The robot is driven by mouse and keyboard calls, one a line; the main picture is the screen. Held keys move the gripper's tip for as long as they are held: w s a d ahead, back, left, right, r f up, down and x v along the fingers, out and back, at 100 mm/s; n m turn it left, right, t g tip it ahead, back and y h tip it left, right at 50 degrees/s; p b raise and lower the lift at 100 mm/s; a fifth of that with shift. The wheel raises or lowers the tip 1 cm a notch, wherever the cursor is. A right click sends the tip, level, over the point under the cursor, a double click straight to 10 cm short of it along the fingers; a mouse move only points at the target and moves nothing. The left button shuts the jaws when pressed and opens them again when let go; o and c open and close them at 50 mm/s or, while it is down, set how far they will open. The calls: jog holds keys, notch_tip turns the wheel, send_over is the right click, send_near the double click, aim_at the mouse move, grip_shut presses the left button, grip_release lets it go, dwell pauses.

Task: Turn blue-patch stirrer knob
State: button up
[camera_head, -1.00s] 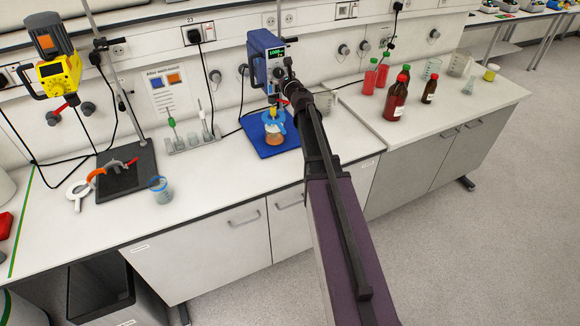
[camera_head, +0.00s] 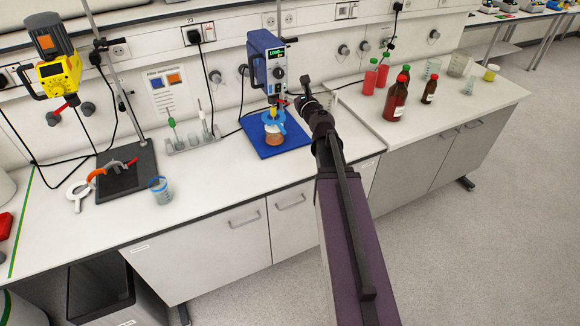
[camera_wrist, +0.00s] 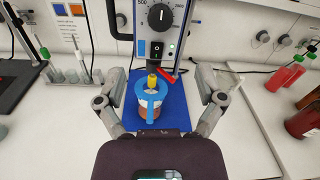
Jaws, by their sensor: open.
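The blue stirrer (camera_head: 266,62) stands over a blue mat (camera_head: 255,142) and has a lit green display on its front. In the wrist view its round black knob (camera_wrist: 160,17) has a pale pointer mark and sits on a white dial with numbers. A rocker switch (camera_wrist: 157,50) is below the knob. A vessel with a blue collar and orange contents (camera_wrist: 151,102) stands on the mat under the stirrer. My gripper (camera_wrist: 163,88) is open and empty, its fingers spread apart, short of the knob and touching nothing that I can see. In the head view the gripper (camera_head: 303,92) is just right of the stirrer.
A yellow stirrer (camera_head: 58,78) stands far left over a black base (camera_head: 127,172). A beaker (camera_head: 159,190) stands near the front edge. Red bottles (camera_head: 383,70) and brown bottles (camera_head: 396,98) stand on the right bench. Bare bench lies in front of the mat.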

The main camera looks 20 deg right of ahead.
jog(key=s+a+f+m+g+h+b, duration=0.1)
jog(key=s+f+m+g, duration=0.3)
jog(key=m, duration=0.6)
jog(key=s+a+f+m+g+h+b, duration=0.2)
jog(key=s+a+f+m+g, duration=0.2)
jog(key=f+m, duration=0.5)
jog(key=s+a+f+m+g+h+b, duration=0.2)
jog(key=s+f+m+g, duration=0.2)
jog(key=m, duration=0.9)
jog(key=shift+s+a+f, duration=0.15)
jog(key=shift+s+f, duration=0.2)
jog(key=shift+f, duration=0.9)
